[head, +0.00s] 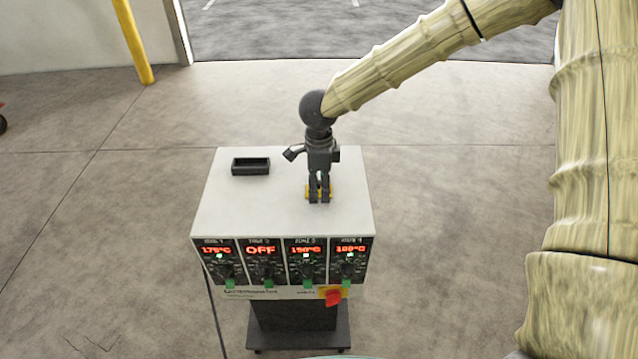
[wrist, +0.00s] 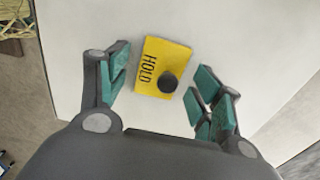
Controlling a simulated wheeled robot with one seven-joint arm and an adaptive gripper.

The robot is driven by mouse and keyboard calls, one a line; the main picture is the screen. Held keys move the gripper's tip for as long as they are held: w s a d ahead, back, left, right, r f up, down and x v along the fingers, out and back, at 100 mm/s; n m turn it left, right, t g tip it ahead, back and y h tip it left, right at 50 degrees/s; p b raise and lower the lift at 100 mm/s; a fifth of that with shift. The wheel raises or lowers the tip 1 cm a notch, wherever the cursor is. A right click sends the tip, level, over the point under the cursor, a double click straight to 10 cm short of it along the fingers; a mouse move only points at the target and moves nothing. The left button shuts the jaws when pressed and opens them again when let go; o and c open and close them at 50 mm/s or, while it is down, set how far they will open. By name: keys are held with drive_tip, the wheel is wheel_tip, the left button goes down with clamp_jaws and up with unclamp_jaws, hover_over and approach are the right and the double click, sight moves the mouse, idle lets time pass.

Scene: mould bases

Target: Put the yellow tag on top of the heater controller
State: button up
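The yellow tag (wrist: 162,62) shows in the wrist view, with "HOLD" in dark letters and a round black knob on it. It lies over the white top of the heater controller (head: 240,210); contact with the top looks likely but the underside is hidden. In the head view only slivers of the tag (head: 308,191) show beside my gripper (head: 319,198). My gripper also shows in the wrist view (wrist: 158,82), open, with its teal-padded fingers on either side of the tag and gaps to both sides.
A small black open tray (head: 251,167) sits on the controller top, left of my gripper. The controller's front has several dial panels with red displays and a red switch (head: 333,297) on yellow. A yellow post (head: 134,42) stands at the back left. Bare floor surrounds the controller.

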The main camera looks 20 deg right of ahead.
sight(319, 183)
drive_tip(key=shift+r, duration=0.1)
wheel_tip(319, 183, up, 12)
drive_tip(key=b, duration=0.2)
idle(0.5)
